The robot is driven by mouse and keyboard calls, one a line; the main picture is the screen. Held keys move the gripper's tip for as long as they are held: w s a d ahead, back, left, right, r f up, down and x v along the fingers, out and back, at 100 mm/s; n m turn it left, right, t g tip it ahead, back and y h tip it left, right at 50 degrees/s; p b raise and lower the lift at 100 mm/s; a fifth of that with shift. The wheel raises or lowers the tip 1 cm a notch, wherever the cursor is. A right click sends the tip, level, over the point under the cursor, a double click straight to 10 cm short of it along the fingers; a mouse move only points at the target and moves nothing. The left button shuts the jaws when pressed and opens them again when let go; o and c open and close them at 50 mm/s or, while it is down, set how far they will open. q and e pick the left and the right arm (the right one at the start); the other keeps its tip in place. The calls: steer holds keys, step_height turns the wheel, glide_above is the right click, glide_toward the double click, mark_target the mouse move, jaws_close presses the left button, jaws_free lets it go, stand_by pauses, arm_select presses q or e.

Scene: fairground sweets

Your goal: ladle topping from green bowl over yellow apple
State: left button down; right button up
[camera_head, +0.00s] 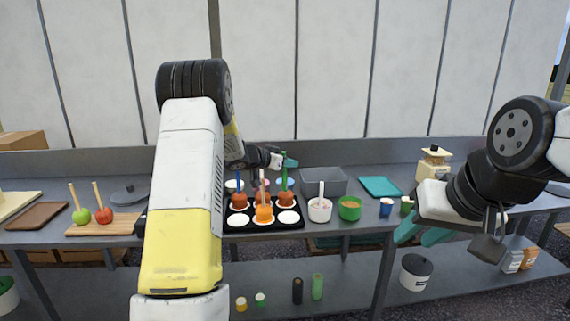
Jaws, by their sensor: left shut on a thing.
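A black tray (235,226) holds several coated apples on sticks and white round papers. An orange-yellow apple (264,214) with a pale stick stands in its front middle, the nearest match to the yellow apple. The ladle's lower end is not clear against the apples. My right gripper (422,233) is open and empty at the counter's front edge, right of the bowl.
A white tub (320,211) with a pale handle stands between tray and green bowl. A blue cup (386,207), grey bin (324,182) and teal tray (380,187) are nearby. A board (120,226) with two apples lies left. My left arm hides part of the counter.

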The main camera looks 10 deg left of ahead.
mark_target(283, 183)
arm_select(q)
steer(key=a+f+m+h, duration=0.1)
steer(key=a+f, duration=0.4)
steer(key=a, duration=0.1)
steer(key=s+d+m, duration=0.1)
steer(key=m, duration=0.1)
steer(key=s+d+f+m+t+y, duration=0.1)
steer(key=d+m, duration=0.1)
steer(key=s+d+m+t, duration=0.1)
steer(key=m, duration=0.1)
steer(key=shift+s+d+f+y, duration=0.15)
steer(key=shift+f+y, duration=0.2)
steer(key=shift+y, duration=0.05)
steer(key=shift+s+d+f+m+t, duration=0.35)
steer(key=shift+f+m+t, duration=0.2)
steer(key=shift+f+m, duration=0.55)
steer(key=shift+s+d+f+m+t, duration=0.45)
steer(key=shift+f+m, duration=0.55)
steer(key=shift+m, duration=0.25)
steer(key=shift+s+d+f+m+t, duration=0.3)
steer(key=shift+f+m+t, duration=0.3)
steer(key=shift+f+m, duration=0.5)
steer(key=shift+r, duration=0.1)
